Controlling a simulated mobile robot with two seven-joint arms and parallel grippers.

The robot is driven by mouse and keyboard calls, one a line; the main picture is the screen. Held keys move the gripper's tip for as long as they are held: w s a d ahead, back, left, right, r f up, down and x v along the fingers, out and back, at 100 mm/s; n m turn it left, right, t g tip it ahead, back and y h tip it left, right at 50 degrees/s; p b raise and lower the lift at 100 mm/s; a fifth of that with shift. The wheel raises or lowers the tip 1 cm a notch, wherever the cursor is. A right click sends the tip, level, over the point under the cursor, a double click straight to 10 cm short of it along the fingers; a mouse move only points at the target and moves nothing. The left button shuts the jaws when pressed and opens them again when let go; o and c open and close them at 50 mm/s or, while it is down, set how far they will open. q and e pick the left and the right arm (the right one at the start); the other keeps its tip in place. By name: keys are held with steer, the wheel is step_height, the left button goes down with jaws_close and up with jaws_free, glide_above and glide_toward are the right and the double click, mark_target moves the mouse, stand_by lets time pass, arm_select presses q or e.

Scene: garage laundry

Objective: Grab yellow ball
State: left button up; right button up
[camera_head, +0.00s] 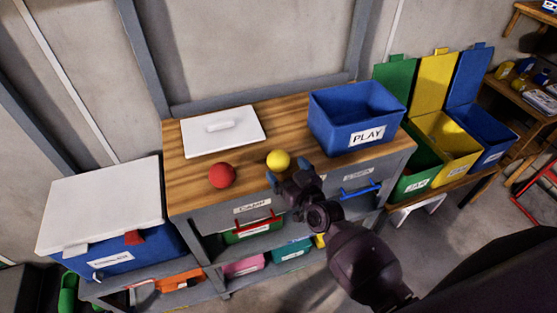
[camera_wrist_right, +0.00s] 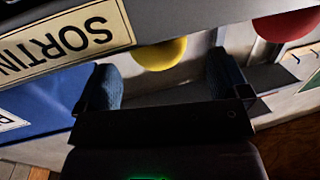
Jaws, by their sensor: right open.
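The yellow ball (camera_head: 278,159) sits on the wooden top of the workbench (camera_head: 290,120), near its front edge. My right gripper (camera_head: 287,173) is open and empty at that edge, with its fingertips close to the ball's near side. In the right wrist view the yellow ball (camera_wrist_right: 160,54) shows partly at the top, beyond and between the two spread fingers (camera_wrist_right: 163,80). I cannot tell whether a finger touches it. My left gripper is not in view.
A red ball (camera_head: 222,175) lies left of the yellow one. A white lid (camera_head: 208,145) lies behind them. A blue PLAY bin (camera_head: 335,138) stands to the right. Drawers with red (camera_head: 258,225) and blue handles (camera_head: 357,192) face the front.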

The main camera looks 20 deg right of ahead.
mark_target(284, 166)
steer(key=shift+x, duration=2.65)
steer(key=shift+d, duration=0.1)
steer(key=c, duration=0.9)
